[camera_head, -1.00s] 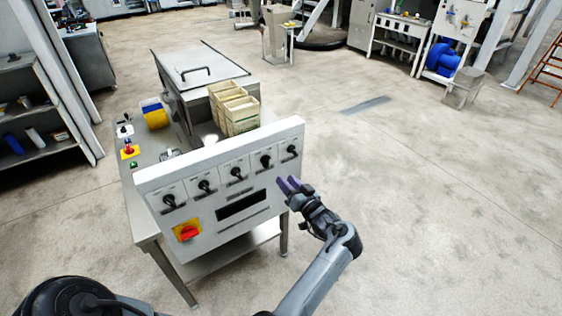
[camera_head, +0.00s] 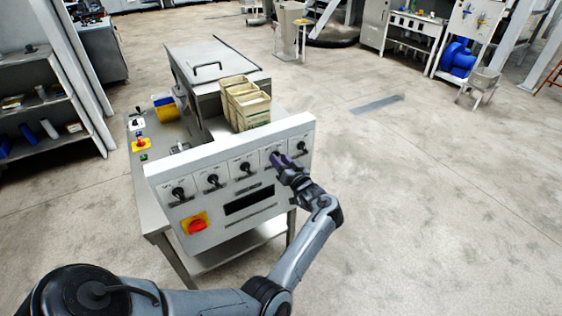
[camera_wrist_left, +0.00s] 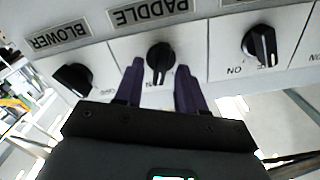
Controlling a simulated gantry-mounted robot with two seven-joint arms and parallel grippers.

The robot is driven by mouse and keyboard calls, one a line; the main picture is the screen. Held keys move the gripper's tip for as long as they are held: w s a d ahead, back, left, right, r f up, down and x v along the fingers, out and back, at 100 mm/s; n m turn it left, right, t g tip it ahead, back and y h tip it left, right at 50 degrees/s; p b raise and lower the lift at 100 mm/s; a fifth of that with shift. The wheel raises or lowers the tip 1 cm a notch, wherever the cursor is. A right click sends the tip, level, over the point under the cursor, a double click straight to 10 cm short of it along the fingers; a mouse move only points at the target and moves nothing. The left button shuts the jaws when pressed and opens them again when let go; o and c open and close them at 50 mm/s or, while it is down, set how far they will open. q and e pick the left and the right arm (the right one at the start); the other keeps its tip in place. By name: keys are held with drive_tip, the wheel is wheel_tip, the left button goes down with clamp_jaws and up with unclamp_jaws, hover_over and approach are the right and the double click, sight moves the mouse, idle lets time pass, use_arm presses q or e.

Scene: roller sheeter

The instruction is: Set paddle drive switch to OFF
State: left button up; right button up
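The paddle drive switch (camera_wrist_left: 160,58) is a black rotary knob on a white plate, below an upside-down PADDLE label (camera_wrist_left: 150,12) in the left wrist view. Its handle runs roughly up and down in that picture; the position marking beside it is partly hidden. My left gripper (camera_wrist_left: 160,70) is open, with its two purple fingers on either side of the knob and gaps still visible. In the head view, my left gripper (camera_head: 279,160) is at the fourth knob from the left and covers much of it. My right gripper is not in view.
Neighbouring knobs are close on both sides: the blower knob (camera_wrist_left: 72,80) and another black knob (camera_wrist_left: 259,45). The panel (camera_head: 240,205) also carries a red and yellow switch (camera_head: 196,225). Wooden boxes (camera_head: 250,112) stand behind it.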

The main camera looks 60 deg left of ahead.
use_arm(q)
clamp_jaws()
drive_tip(key=shift+n, duration=0.4)
drive_tip(key=shift+s+n+b, duration=0.15)
drive_tip(key=shift+n+b, duration=1.15)
drive_tip(key=shift+n, duration=0.75)
drive_tip(key=shift+s+n+b, duration=0.1)
drive_tip(key=shift+n+b, duration=1.15)
drive_tip(key=shift+n, duration=0.8)
unclamp_jaws()
